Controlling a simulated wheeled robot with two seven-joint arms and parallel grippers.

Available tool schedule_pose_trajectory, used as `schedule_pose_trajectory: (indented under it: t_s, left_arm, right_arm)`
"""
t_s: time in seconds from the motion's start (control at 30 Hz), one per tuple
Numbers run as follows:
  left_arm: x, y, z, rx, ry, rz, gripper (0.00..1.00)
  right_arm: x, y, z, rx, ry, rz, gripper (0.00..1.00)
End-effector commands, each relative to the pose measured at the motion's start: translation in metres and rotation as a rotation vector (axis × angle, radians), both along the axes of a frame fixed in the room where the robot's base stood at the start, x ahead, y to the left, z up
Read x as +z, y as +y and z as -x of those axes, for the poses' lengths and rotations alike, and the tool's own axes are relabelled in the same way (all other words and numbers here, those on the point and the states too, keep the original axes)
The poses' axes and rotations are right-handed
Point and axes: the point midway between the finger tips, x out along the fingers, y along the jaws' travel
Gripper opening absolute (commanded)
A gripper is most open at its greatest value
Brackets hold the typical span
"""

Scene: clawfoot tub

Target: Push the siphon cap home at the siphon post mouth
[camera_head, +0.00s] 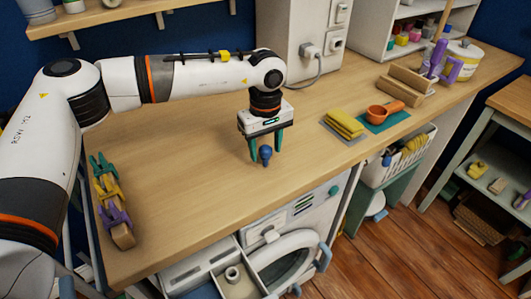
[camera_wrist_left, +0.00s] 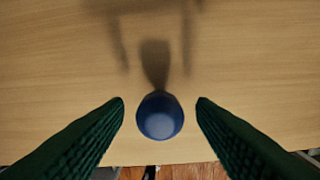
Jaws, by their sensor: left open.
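A blue cap-like piece with a rounded top, which I take to be the siphon cap (camera_head: 265,153), is on the wooden counter near its front edge. My left gripper (camera_head: 265,146) points down over it, its green fingers open. In the left wrist view the blue cap (camera_wrist_left: 160,115) is between the two fingertips (camera_wrist_left: 160,104), with a gap on each side. In the open compartment below the counter stands a short grey round tube, probably the siphon post (camera_head: 232,274); its mouth faces up and looks empty. My right gripper is not in view.
The washing machine (camera_head: 315,205) is under the counter (camera_head: 190,185), its round door (camera_head: 285,262) below. Coloured clamps (camera_head: 112,200) are at the left end. Yellow cloths (camera_head: 344,123) and an orange scoop (camera_head: 384,110) lie to the right. The counter around my gripper is clear.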

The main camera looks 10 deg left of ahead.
Motion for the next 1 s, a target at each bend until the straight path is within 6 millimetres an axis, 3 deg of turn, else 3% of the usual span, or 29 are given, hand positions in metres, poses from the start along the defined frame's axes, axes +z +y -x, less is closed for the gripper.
schedule_pose_trajectory:
  t_s: [0.77, 0.87, 1.0]
  left_arm:
    - [-0.0001, 0.0002, 0.0003, 0.000, 0.001, 0.001, 0.51]
    - [-0.0001, 0.0002, 0.0003, 0.000, 0.000, 0.000, 0.39]
    - [0.0000, 0.0002, 0.0002, 0.000, 0.000, 0.000, 0.17]
  right_arm:
    - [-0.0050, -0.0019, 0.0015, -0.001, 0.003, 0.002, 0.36]
    - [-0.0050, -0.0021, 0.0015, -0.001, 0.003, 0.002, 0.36]
    - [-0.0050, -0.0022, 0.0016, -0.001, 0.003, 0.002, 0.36]
